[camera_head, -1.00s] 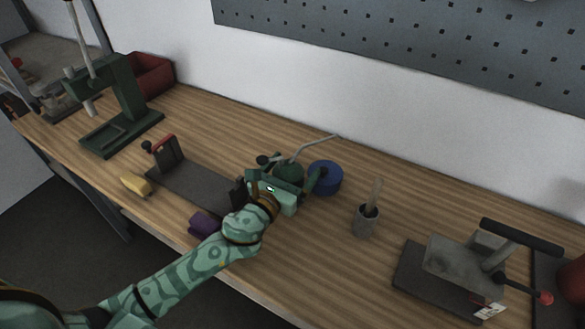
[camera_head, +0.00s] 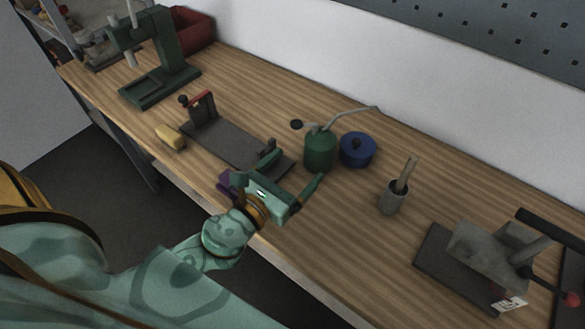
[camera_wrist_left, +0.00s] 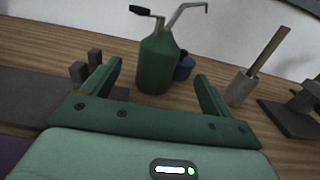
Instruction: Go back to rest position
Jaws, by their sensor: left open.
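My left gripper (camera_head: 294,173) is open and empty at the front edge of the wooden workbench. In the left wrist view its two fingers (camera_wrist_left: 158,85) stand wide apart, with a green oil can (camera_wrist_left: 157,62) beyond them. In the head view the green oil can (camera_head: 320,149) stands upright on the bench behind the gripper, apart from it. A blue round pot (camera_head: 357,149) with a knob stands right of the can. A purple object (camera_head: 226,183) is partly hidden behind my left gripper. My right gripper is not in view.
A grey vise-like fixture (camera_head: 225,143) and a yellow block (camera_head: 170,137) lie left of the gripper. A green press (camera_head: 165,62) and red bin (camera_head: 192,30) stand at the far left. A grey cup with a stick (camera_head: 392,197) and a grey lever machine (camera_head: 480,262) are right.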

